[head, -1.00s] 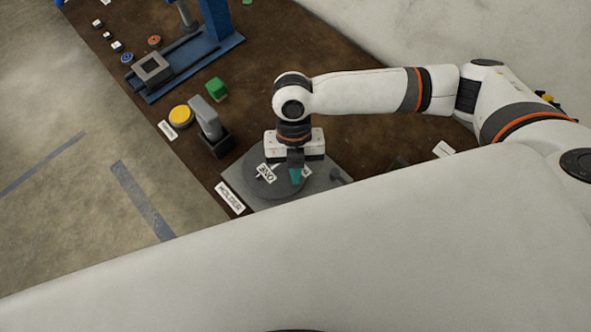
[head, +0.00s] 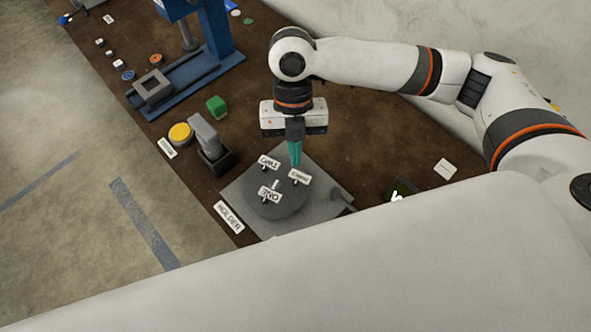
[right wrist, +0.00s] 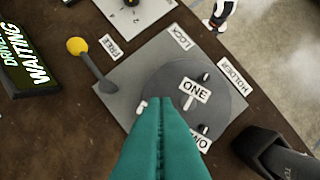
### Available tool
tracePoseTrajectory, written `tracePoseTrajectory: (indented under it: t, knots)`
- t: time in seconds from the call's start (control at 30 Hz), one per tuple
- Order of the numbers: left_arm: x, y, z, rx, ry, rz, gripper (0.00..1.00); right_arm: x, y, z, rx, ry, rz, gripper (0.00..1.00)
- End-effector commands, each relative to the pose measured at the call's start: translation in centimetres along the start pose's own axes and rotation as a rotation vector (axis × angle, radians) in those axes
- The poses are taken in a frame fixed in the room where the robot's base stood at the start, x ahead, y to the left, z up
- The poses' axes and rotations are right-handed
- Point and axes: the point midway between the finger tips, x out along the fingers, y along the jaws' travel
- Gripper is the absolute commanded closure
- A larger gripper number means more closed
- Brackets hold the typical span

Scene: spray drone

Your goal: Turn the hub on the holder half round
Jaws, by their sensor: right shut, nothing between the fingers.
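The hub (head: 262,207) is a dark grey round disc with short pegs and white labels on top. It sits on the light grey square holder (head: 317,212) with a HOLDER tag at its corner. In the right wrist view the hub (right wrist: 232,95) shows an ONE label and a partly hidden TWO label. The holder (right wrist: 130,72) there has FREE and LOCK tags and a yellow-knobbed lever (right wrist: 90,65) by FREE. My right gripper (head: 296,162) has teal fingers, shut and empty, above the hub's far edge. The fingers (right wrist: 160,115) hide part of the hub. My left gripper is out of view.
A blue press-like stand (head: 208,62) is further back. A sign reading WAITING (right wrist: 30,66) lies beyond the lever.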

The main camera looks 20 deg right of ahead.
Motion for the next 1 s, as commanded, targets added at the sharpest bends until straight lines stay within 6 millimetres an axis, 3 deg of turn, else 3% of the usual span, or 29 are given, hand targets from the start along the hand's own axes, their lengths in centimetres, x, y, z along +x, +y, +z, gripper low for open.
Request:
tracePoseTrajectory:
  t: [0.1, 0.27, 0.63, 0.83, 1.0]
  knots:
    - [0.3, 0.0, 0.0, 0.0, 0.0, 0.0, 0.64, -1.6, 0.0, -0.1, 0.001, 0.001, -0.001, 1.0]
    - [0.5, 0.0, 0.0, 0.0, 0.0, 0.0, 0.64, -2.2, -0.6, -0.2, 0.054, 0.007, -0.016, 1.0]
    - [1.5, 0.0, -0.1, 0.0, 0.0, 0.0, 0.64, -1.1, -7.5, -1.2, 0.696, 0.012, -0.242, 1.0]
    - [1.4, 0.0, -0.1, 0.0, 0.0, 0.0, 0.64, -0.5, -8.7, -1.4, 0.805, -0.003, -0.279, 1.0]
    - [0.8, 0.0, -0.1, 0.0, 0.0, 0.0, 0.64, 1.9, -9.3, -1.5, 0.804, -0.003, -0.276, 1.0]
